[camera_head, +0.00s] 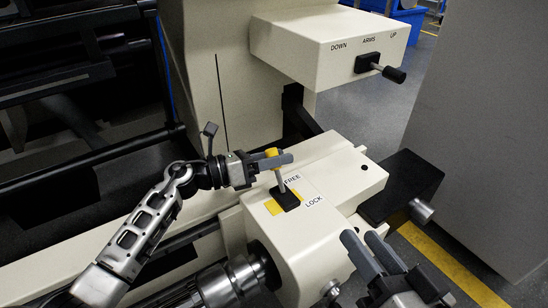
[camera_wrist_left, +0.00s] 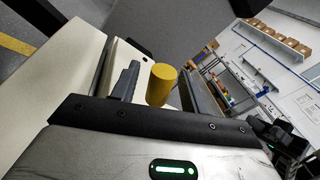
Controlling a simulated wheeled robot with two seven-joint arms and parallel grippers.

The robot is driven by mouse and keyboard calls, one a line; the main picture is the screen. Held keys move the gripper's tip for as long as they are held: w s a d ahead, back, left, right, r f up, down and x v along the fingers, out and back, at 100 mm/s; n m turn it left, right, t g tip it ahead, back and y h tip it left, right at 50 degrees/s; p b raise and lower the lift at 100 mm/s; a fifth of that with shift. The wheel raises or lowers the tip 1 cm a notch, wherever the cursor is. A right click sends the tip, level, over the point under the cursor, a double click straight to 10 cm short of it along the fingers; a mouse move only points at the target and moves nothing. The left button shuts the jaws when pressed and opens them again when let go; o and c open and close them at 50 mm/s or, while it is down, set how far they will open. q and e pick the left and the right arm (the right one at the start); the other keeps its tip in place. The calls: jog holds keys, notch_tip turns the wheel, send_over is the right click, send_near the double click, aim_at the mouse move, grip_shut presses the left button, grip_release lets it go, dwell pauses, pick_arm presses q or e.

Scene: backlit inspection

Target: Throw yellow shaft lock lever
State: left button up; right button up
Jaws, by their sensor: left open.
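The shaft lock lever has a yellow knob (camera_head: 272,153) on a thin grey stem that rises from a black base (camera_head: 286,199) on a yellow plate. Labels FREE and LOCK stand beside it on the cream housing. My left gripper (camera_head: 284,160) is at the knob, its fingers on either side of it. In the left wrist view the yellow knob (camera_wrist_left: 161,85) stands between the open fingers, with gaps showing beside it. My right gripper (camera_head: 364,246) is at the lower right, its two fingers pointing up-left, with a narrow gap between them, apart from the lever.
A cream box (camera_head: 320,45) marked DOWN, ARMS, UP carries a black-knobbed lever (camera_head: 385,70) above. A black block (camera_head: 405,188) with a metal end juts out at the right. A metal chuck (camera_head: 228,281) is below the lever. A grey cabinet (camera_head: 480,130) bounds the right side.

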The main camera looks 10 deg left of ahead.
pick_arm(q)
grip_shut()
